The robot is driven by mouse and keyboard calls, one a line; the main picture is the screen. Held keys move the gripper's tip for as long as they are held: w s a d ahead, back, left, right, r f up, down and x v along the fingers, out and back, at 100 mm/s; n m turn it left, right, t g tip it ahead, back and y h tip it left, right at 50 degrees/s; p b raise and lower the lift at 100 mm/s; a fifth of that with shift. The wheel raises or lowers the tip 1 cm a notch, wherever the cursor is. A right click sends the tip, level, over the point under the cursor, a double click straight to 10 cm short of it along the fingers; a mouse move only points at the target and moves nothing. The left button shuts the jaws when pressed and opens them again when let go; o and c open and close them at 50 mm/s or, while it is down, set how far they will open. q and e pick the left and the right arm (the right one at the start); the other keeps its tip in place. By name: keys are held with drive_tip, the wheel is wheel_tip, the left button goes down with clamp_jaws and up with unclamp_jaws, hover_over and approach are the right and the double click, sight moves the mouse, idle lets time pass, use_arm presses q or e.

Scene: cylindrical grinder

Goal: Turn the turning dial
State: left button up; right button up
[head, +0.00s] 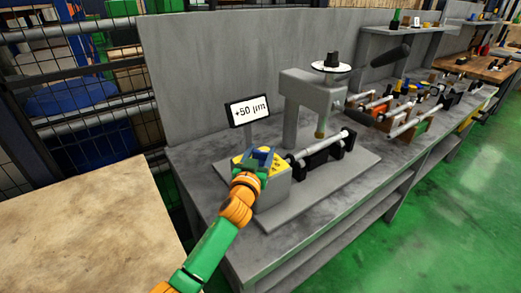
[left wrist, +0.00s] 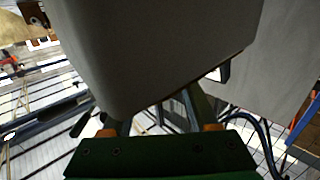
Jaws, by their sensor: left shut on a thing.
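A grey control box (head: 271,194) with a yellow top panel (head: 239,160) stands at the near left of the grinder's base plate. My left gripper (head: 259,156) is over this panel, its blue fingers shut on the turning dial there. The fingers hide the dial, so its shape and setting cannot be told. In the left wrist view the grey box (left wrist: 150,45) fills the upper middle and the fingertips are hidden behind it. A small display (head: 248,111) behind the box reads +50 µm. My right gripper is not in view.
The grinder head (head: 313,90) stands right of the box, with a white disc (head: 331,67) and black knob on top. A bar lies in black holders (head: 322,150). Several parts lie on the bench at right. A wooden tabletop (head: 80,235) is at left, a grey panel (head: 215,60) behind.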

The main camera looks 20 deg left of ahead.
use_arm(q)
drive_tip(key=m+h+p, duration=0.1)
drive_tip(key=h, duration=0.1)
drive_tip(key=m+h+p, duration=0.1)
drive_tip(key=h+p, duration=0.1)
drive_tip(key=shift+a+r+m, duration=0.15)
drive_tip(key=shift+r+m, duration=0.05)
drive_tip(key=shift+m, duration=0.1)
drive_tip(key=shift+f+m+g+h+p, duration=0.15)
drive_tip(key=shift+m+g+h+p, duration=0.15)
drive_tip(key=shift+m+h, duration=0.5)
drive_tip(key=shift+m+g+h, duration=0.3)
drive_tip(key=shift+h, duration=0.9)
drive_tip(key=o, duration=1.4)
drive_tip(key=shift+f, duration=0.15)
drive_tip(key=v, duration=0.7)
